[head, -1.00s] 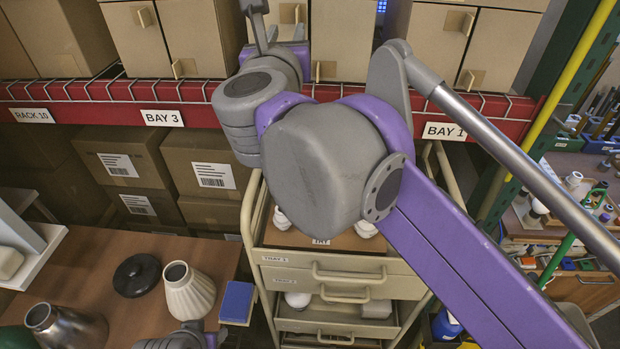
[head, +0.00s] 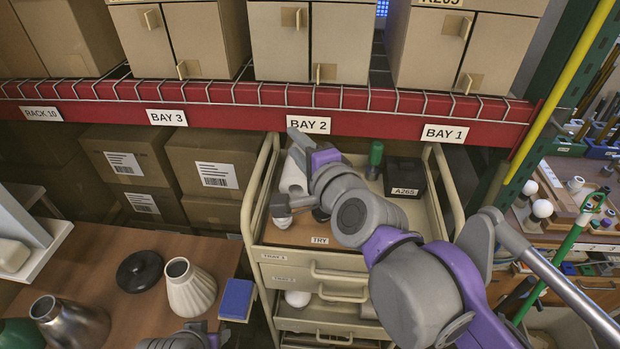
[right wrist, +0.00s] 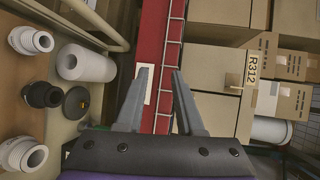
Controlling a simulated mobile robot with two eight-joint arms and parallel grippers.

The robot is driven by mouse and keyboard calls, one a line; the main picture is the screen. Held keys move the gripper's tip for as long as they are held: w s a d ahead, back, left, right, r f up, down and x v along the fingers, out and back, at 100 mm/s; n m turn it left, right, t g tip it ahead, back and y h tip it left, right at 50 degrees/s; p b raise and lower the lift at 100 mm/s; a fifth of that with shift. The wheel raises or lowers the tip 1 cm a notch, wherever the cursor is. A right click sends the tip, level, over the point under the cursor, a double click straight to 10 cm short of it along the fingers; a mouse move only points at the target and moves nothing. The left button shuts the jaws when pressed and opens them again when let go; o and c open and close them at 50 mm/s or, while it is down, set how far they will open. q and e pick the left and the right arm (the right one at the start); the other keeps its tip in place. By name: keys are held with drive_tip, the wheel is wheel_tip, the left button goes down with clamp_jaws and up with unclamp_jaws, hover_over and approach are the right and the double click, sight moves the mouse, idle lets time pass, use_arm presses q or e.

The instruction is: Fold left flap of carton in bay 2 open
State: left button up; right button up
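The bay 2 carton (head: 340,40) stands on the shelf above the BAY 2 label (head: 308,125). Its left flap (head: 278,50) and right flap both look closed, each with a small tab. My right gripper (head: 298,142) is below the red shelf beam, near that label and clear of the carton. In the right wrist view my right gripper (right wrist: 161,76) has its fingers apart with nothing held between them. That view is turned sideways, with cartons to the right of the beam.
The red beam (head: 390,117) with wire mesh runs under the cartons. A drawer cart (head: 290,256) stands below, with lamp parts and a black A265 box (head: 404,174) on top. Vases and a blue block (head: 237,300) are on the brown table at left.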

wheel_tip(320, 180, down, 6)
drive_tip(key=s+d+n+g, duration=0.1)
drive_tip(key=s+n, duration=0.1)
drive_tip(key=n, duration=0.1)
drive_tip(key=shift+s+d+r+n+g, duration=0.15)
drive_tip(key=shift+s+d+n+g, duration=0.15)
drive_tip(key=shift+d+g, duration=0.1)
